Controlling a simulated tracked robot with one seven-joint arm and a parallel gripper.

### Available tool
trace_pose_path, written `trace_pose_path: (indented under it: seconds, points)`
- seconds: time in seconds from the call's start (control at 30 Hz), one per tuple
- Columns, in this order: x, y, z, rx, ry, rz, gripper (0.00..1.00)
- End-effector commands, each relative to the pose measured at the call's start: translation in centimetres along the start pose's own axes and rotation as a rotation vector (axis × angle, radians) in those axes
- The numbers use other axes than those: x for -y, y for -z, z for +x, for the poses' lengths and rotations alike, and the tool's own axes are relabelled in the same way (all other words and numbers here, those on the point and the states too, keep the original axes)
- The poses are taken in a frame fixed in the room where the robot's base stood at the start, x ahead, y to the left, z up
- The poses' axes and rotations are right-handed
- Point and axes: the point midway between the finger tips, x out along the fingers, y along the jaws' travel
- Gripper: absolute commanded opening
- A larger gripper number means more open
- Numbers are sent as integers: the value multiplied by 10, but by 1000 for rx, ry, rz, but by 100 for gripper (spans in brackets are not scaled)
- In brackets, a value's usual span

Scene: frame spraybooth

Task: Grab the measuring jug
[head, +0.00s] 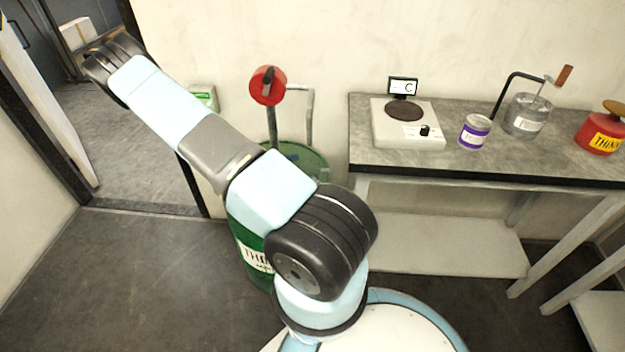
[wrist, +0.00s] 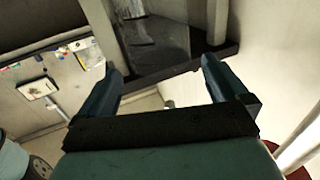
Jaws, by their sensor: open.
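I cannot make out a measuring jug for certain in either view. The nearest likeness is a greyish pot (head: 527,117) with a small pale label and a crank-like handle, on the bench at the right of the head view; I cannot tell what it is. My gripper (wrist: 163,78) is open and empty in the wrist view, with its two dark fingers apart and nothing between them but the distant floor and wall. In the head view my arm reaches up and left, away from the bench, and its fingers do not show there.
A grey bench (head: 470,172) holds a white scale (head: 407,135) with a "C" display (head: 403,87), a purple-labelled tin (head: 475,132) and a red can (head: 601,135). A green drum (head: 243,235) with a red-topped pump (head: 268,85) stands behind my arm. Floor (head: 120,270) at left is clear.

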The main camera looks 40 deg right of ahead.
Motion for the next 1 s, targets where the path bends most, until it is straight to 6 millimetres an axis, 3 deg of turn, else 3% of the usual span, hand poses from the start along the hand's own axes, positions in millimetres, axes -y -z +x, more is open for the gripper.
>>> trace_pose_path:
  seconds: [0.27,0.6,0.93,1.0]
  points:
    - [0,0,18,0,-1,-1,100]
    - [1,-2,59,-1,0,-1,100]
    - [1,-2,65,1,0,0,100]
    - [1,-2,65,1,0,0,93]
